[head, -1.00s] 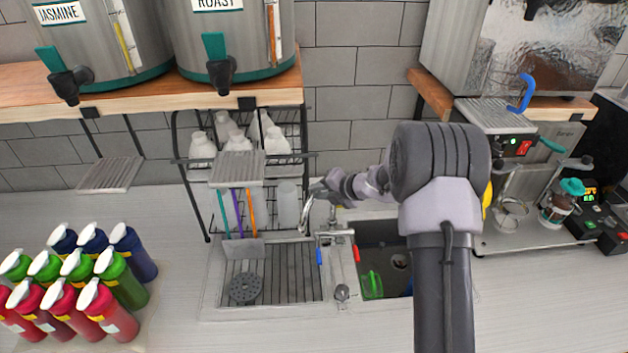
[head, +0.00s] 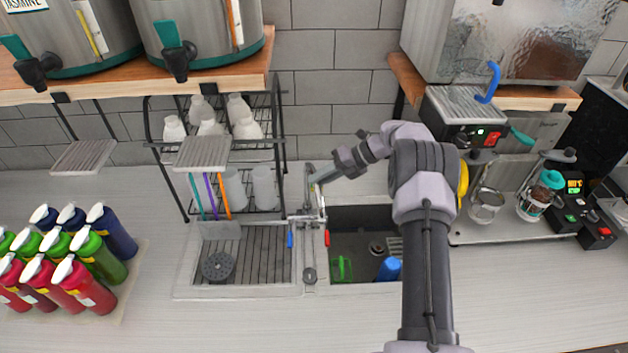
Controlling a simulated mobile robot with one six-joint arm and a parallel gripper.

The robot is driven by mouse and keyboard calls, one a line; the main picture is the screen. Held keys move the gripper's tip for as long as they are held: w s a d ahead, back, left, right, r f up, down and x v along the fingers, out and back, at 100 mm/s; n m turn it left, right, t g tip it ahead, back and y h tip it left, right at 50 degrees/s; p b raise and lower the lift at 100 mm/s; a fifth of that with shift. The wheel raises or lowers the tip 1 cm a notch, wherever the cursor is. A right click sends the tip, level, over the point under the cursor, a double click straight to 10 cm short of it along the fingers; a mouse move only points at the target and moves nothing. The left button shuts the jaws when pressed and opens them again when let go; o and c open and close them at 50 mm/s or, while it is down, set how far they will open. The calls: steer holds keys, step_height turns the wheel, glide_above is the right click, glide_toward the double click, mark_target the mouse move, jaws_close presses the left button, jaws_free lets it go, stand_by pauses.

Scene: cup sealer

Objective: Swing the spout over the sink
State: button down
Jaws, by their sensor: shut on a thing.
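The chrome faucet stands at the back of the sink unit, with a blue handle (head: 290,239) on the left and a red handle (head: 326,238) on the right. My gripper (head: 314,182) is shut on its spout (head: 309,186), reaching in from the right. The spout's tip appears near the back left corner of the dark sink basin (head: 352,222), close to the divider; I cannot tell if it is over the basin. My gripper partly hides the spout.
A green cup (head: 342,269) and a blue cup (head: 388,268) are in the basin. The drainboard (head: 262,262) lies left, under a wire rack (head: 282,150) with white bottles. Coffee machines (head: 485,135) stand right. Colored bottles (head: 85,265) stand far left.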

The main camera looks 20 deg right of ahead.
steer(key=shift+d+n+g, duration=0.4)
steer(key=shift+d, duration=0.1)
steer(key=c, duration=1.3)
jaws_free()
steer(key=s+a+r+b, duration=0.1)
steer(key=s, duration=0.4)
steer(key=s+r+b, duration=0.2)
steer(key=s, duration=0.3)
steer(key=s+a+r+b, duration=0.1)
steer(key=s+r, duration=0.1)
steer(key=s, duration=0.3)
steer(key=shift+s+a+b, duration=0.3)
steer(key=shift+s+b, duration=0.05)
